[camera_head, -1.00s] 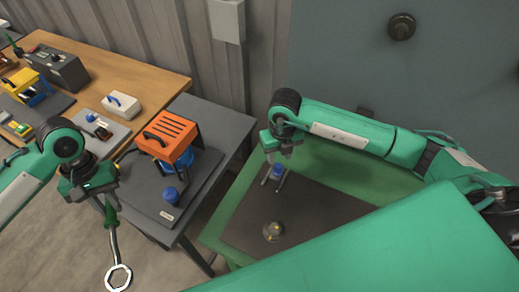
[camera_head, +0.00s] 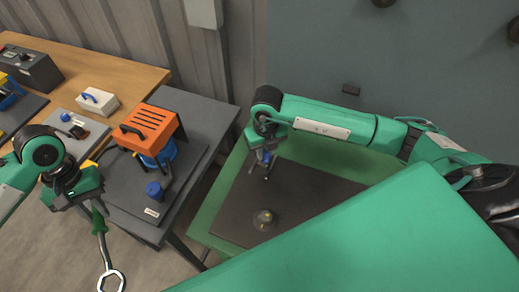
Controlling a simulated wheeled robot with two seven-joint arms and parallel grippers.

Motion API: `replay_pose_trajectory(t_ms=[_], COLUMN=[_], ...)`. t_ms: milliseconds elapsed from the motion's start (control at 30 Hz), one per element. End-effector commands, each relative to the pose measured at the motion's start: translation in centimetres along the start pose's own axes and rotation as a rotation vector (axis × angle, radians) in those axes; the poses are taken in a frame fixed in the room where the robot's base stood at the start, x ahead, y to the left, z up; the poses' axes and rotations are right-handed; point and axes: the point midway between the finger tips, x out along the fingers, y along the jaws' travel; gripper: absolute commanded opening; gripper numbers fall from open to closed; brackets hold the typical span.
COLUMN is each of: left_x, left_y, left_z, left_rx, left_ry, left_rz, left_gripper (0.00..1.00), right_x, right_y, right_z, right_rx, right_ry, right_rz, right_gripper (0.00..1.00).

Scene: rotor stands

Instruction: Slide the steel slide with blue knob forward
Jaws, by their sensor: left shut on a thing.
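My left gripper (camera_head: 75,192) is shut on the green handle of a steel ring-ended wrench (camera_head: 102,240), which hangs down over the floor. My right gripper (camera_head: 266,162) points down above the dark mat on the green-edged bench. I cannot tell which knob belongs to the steel slide.
The orange-topped unit (camera_head: 151,128) stands on a dark grey table (camera_head: 205,112). A white box (camera_head: 97,101) and a grey box (camera_head: 31,70) are on the wooden table (camera_head: 125,76). A round metal piece (camera_head: 264,219) lies on the dark mat (camera_head: 310,200). My large green body part fills the lower right.

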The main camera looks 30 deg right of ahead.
Motion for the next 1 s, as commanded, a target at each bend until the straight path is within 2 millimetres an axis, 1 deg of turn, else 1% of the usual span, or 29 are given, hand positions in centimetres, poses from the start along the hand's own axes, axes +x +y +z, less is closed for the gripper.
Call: replay_pose_trajectory(t_ms=[267, 1000], left_x=[-0.1, -0.2], left_y=[0.0, 0.0], left_z=[0.0, 0.1], left_rx=[0.0, 0.0], left_ry=[0.0, 0.0], left_rz=[0.0, 0.0], left_gripper=[0.0, 0.0], right_x=[0.0, 0.1], right_y=[0.2, 1.8], right_z=[-0.2, -1.8], right_rx=[-0.001, -0.002], right_ry=[0.0, 0.0], right_rz=[0.001, 0.001], right_gripper=[0.05, 0.05])
